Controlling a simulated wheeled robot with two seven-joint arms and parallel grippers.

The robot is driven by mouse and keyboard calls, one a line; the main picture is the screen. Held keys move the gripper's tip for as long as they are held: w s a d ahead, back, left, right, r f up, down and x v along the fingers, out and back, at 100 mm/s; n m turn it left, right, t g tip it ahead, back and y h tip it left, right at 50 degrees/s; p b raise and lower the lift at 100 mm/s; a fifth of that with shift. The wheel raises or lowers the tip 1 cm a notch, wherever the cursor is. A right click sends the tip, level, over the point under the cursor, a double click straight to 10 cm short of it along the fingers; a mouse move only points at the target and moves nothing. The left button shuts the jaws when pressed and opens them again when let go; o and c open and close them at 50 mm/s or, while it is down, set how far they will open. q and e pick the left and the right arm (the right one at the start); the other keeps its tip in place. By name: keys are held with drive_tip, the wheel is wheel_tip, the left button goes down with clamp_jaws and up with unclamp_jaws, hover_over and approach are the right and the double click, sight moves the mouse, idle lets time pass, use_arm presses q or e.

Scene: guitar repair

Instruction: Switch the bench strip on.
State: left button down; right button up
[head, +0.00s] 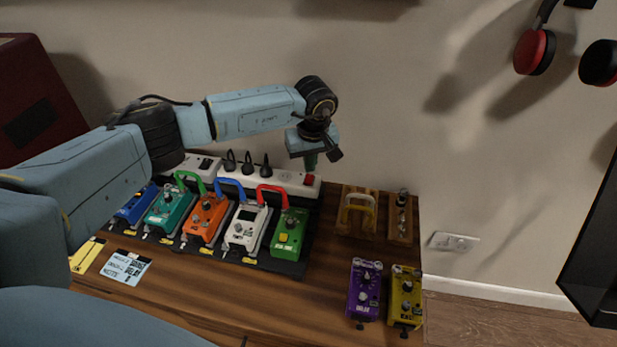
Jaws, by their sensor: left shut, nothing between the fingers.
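The bench strip (297,181) is a long white power strip along the back of the bench, by the wall. Several black plugs stand in it. A small red switch (309,180) sits at its right end; I cannot tell whether it is on. My left gripper (311,166) points down, shut and empty, at the strip's right end, very near the red switch. I cannot tell whether its tips touch the switch. My left arm crosses above the strip and hides part of its left side. My right gripper is not in view.
A pedalboard in front of the strip carries several pedals, including a green one (290,233), joined by coloured patch leads. A purple pedal (364,290) and a yellow pedal (405,298) stand at the front right. The wooden bench (325,270) has bare room between.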

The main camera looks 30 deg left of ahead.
sight(310, 176)
use_arm(q)
drive_tip(key=shift+f+b, duration=0.7)
drive_tip(key=shift+f, duration=0.35)
drive_tip(key=shift+s+r, duration=0.1)
drive_tip(key=shift+r, duration=0.05)
idle(0.3)
drive_tip(key=shift+r+p, duration=2.6)
drive_tip(key=shift+r, duration=0.85)
